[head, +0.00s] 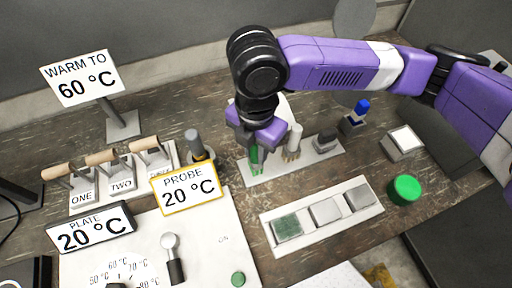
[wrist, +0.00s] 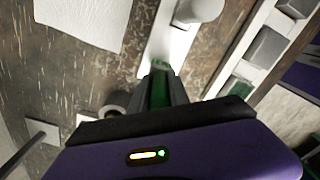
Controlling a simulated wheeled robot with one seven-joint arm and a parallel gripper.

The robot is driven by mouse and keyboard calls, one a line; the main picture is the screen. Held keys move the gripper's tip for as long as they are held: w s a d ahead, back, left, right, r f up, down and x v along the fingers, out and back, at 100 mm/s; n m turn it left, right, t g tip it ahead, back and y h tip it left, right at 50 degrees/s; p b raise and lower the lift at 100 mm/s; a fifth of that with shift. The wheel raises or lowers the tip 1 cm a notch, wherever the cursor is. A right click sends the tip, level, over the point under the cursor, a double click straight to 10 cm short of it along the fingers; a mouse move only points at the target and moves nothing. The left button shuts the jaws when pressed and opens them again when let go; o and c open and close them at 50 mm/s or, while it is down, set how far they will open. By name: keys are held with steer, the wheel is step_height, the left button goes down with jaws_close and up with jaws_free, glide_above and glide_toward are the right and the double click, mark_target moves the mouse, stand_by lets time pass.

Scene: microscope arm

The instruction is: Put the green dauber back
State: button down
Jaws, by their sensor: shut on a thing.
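The green dauber (head: 256,160) is held upright between the fingers of my gripper (head: 257,143). Its lower end is over the left part of a white rack strip (head: 275,174); I cannot tell whether it touches the strip. In the wrist view the green dauber (wrist: 160,85) shows between the dark fingers (wrist: 162,92), with the white strip (wrist: 176,50) beyond it. A whitish dauber (head: 293,143) and a dark grey one (head: 326,138) stand on the same strip, to the right. My gripper hides the green dauber's top.
A blue-topped piece (head: 360,107) stands behind right. A white tray (head: 282,246) with one green and two grey pads lies in front, and a round green piece (head: 404,189) is right of it. Signs, switches (head: 120,175) and a control panel (head: 205,245) fill the left.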

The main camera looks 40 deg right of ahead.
steer(key=shift+f, duration=0.15)
steer(key=c, duration=1.2)
jaws_free()
steer(key=shift+c, duration=0.2)
step_height(320, 180, up, 12)
steer(key=shift+r, duration=0.2)
